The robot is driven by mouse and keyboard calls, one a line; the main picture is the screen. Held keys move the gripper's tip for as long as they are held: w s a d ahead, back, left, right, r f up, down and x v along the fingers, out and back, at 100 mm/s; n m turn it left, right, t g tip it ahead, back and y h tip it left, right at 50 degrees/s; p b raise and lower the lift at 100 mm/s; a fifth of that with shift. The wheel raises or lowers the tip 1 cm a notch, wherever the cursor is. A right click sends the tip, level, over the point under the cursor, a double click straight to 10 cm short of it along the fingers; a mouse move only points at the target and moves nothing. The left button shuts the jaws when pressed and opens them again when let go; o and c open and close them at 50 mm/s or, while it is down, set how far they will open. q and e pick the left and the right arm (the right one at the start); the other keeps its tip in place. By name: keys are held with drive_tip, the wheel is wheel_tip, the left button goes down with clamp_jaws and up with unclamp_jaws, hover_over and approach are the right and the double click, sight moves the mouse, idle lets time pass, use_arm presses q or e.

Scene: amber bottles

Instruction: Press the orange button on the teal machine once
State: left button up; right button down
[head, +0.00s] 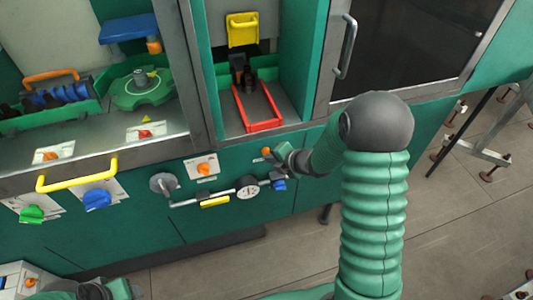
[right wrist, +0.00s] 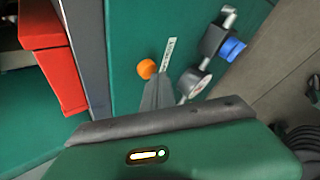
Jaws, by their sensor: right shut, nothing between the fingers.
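The teal machine (head: 245,210) fills the left and middle of the head view. A small round orange button (head: 266,151) sits on its front panel below the open bay. My right gripper (head: 277,154) is shut and empty, its tip just right of the button. In the right wrist view the orange button (right wrist: 147,69) shows whole, beside the tip of the shut fingers (right wrist: 160,78). I cannot tell whether they touch. My left gripper (head: 112,291) is partly visible at the bottom left edge, its jaws unclear.
An orange knob (head: 204,169) on a white plate is left of the button. A gauge (head: 247,188) and blue valve (head: 279,185) sit below it. A red tray (head: 258,110) is in the bay. A yellow handle (head: 77,175) juts out at left.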

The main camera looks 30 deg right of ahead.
drive_tip(key=shift+s+a, duration=0.15)
drive_tip(key=shift+s, duration=0.35)
drive_tip(key=s, duration=0.2)
drive_tip(key=s+a+b, duration=0.1)
drive_tip(key=s, duration=0.1)
drive_tip(key=shift+s+a, duration=0.1)
drive_tip(key=shift+s, duration=0.3)
idle(0.5)
